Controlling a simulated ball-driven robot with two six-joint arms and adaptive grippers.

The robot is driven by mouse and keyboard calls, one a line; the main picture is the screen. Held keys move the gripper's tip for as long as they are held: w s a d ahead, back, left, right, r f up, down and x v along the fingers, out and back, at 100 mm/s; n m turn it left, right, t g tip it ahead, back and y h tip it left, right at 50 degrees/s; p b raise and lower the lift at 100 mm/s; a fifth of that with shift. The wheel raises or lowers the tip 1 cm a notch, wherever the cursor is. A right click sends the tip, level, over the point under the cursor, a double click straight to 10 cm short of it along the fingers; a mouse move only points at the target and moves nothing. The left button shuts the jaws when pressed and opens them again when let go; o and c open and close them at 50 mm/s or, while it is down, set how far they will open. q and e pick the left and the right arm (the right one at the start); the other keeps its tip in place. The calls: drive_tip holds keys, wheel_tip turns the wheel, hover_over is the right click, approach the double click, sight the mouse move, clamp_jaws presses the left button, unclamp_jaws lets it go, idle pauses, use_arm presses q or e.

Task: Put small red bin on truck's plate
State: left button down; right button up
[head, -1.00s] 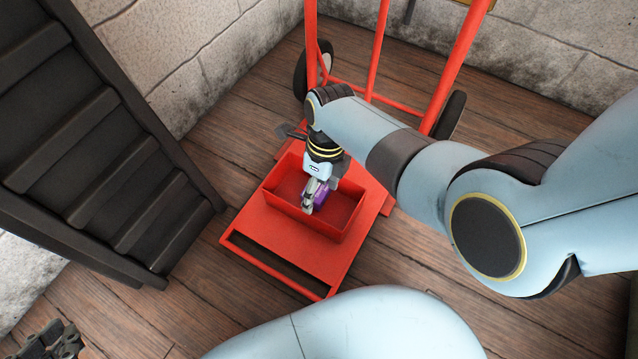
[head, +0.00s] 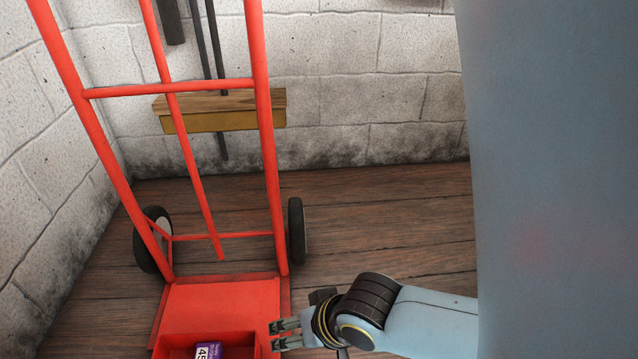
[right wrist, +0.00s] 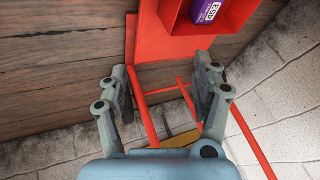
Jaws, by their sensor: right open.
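The small red bin (head: 172,346) sits on the red plate (head: 222,303) of the hand truck, at the bottom edge of the head view and partly cut off. A purple box with a white label (head: 211,351) is inside it. My right gripper (head: 288,334) is open and empty just right of the bin, apart from it as far as I can tell. In the right wrist view the fingers (right wrist: 164,88) are spread. The bin (right wrist: 238,18) shows there at the top, beyond the fingers, with the purple box (right wrist: 207,10) in it. My left gripper is not in view.
The red truck frame (head: 270,150) rises behind the plate, with dark wheels (head: 296,232) at both sides. A wooden wall shelf (head: 225,118) hangs on the stone wall behind. The wooden floor (head: 385,215) right of the truck is clear. My own large grey-blue part blocks the far right.

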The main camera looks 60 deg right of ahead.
drive_tip(key=s+r+n+t, duration=0.3)
drive_tip(key=r+n, duration=0.6)
drive_tip(key=r, duration=0.2)
drive_tip(key=shift+s+d+r, duration=0.15)
drive_tip(key=shift+d+r, duration=0.05)
drive_tip(key=shift+r, duration=0.1)
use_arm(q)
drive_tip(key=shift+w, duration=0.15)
